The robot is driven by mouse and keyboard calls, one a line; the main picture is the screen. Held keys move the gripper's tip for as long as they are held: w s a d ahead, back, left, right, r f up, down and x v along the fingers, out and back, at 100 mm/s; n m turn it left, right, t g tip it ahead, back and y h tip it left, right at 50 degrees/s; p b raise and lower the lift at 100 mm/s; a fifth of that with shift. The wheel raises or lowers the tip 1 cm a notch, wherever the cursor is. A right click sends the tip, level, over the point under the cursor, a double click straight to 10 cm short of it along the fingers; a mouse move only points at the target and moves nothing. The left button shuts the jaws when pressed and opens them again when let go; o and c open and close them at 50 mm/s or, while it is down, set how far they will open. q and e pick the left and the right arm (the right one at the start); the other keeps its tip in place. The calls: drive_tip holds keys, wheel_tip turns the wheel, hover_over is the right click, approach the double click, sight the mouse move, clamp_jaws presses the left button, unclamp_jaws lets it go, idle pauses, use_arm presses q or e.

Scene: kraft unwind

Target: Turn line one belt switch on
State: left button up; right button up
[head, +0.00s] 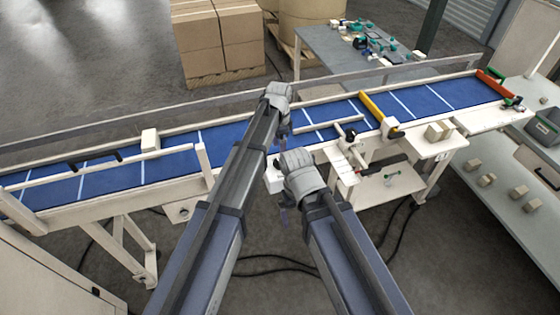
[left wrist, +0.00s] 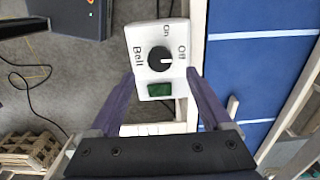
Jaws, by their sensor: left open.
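The belt switch box (left wrist: 153,40) is white, with "On", "Off" and "Belt" lettering, and fills the upper middle of the left wrist view. Its black round knob (left wrist: 160,59) has a white mark pointing right, towards "Off". A dark green rectangle (left wrist: 159,89) lies below the knob. My left gripper (left wrist: 160,73) is open, its two purple fingers either side of the box's lower part with nothing gripped. In the head view my left gripper (head: 282,133) hangs over the conveyor's near side. My right gripper (head: 285,207) is lower; its jaw opening is unclear.
The blue conveyor belt (head: 235,135) runs across the head view, with a white block (head: 150,139) and a yellow bar (head: 372,107) along it. Cardboard boxes (head: 220,45) stand behind. A table (head: 330,45) with tools is at the back. Cables lie on the floor.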

sight(279, 164)
use_arm(q)
wheel_tip(279, 164, down, 6)
drive_tip(key=b, duration=0.5)
drive_tip(key=shift+c, duration=0.3)
clamp_jaws()
